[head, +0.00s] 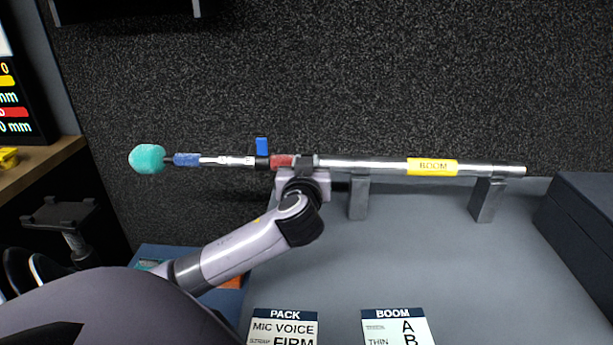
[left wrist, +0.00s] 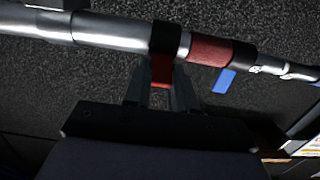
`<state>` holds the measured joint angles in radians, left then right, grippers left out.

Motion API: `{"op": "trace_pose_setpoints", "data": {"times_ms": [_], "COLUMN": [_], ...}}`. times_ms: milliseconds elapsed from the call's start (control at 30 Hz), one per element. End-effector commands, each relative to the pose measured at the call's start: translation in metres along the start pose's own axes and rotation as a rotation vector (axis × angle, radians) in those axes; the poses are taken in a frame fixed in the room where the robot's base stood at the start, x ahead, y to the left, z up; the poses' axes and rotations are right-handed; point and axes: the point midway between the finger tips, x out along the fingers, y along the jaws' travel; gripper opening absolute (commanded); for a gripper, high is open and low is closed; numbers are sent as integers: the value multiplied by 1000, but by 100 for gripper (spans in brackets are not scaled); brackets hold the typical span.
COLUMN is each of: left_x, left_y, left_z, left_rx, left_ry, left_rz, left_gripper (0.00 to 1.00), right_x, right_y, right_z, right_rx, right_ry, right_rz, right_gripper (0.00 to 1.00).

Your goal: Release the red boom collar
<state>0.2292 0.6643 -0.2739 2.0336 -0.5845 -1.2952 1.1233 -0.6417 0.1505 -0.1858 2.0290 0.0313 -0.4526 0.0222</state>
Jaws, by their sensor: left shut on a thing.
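The silver boom pole (head: 385,167) lies level across two grey stands. Toward its left end it has a red band (head: 281,161), with a black collar on each side of it. A blue lever (head: 262,147) stands up from the left collar. In the left wrist view a red tab (left wrist: 161,70) hangs from the other black collar (left wrist: 165,38), beside the red band (left wrist: 210,50). My left gripper (left wrist: 160,92) is shut on this red tab, its fingers on either side. In the head view my left gripper (head: 301,172) hides the tab. My right gripper is not in view.
A teal foam windscreen (head: 147,158) is at the pole's left end, beyond a blue section (head: 187,159). Grey stands (head: 359,198) (head: 487,200) rise from the grey worktop (head: 420,245). A dark case (head: 580,215) is at right. Printed cards (head: 283,327) lie in front.

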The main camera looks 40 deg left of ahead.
Motion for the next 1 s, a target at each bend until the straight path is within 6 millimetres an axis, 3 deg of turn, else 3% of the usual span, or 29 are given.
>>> {"op": "trace_pose_setpoints", "data": {"times_ms": [733, 767, 800, 833, 1000], "left_x": [-1, -1, -1, -1, -1], "left_y": [-1, -1, -1, -1, 0], "left_z": [3, 3, 3, 3, 3], "left_rx": [2, 2, 2, 2, 2], "left_ry": [56, 56, 56, 56, 56], "left_rz": [-3, -3, -3, -3, -2], "left_gripper": [0, 32, 45, 51, 51], "right_x": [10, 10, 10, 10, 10], "right_y": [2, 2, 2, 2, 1], "right_z": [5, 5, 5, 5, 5], "right_rx": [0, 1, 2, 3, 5], "right_ry": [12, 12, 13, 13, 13], "right_rz": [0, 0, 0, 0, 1], "right_gripper": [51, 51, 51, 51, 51]}}
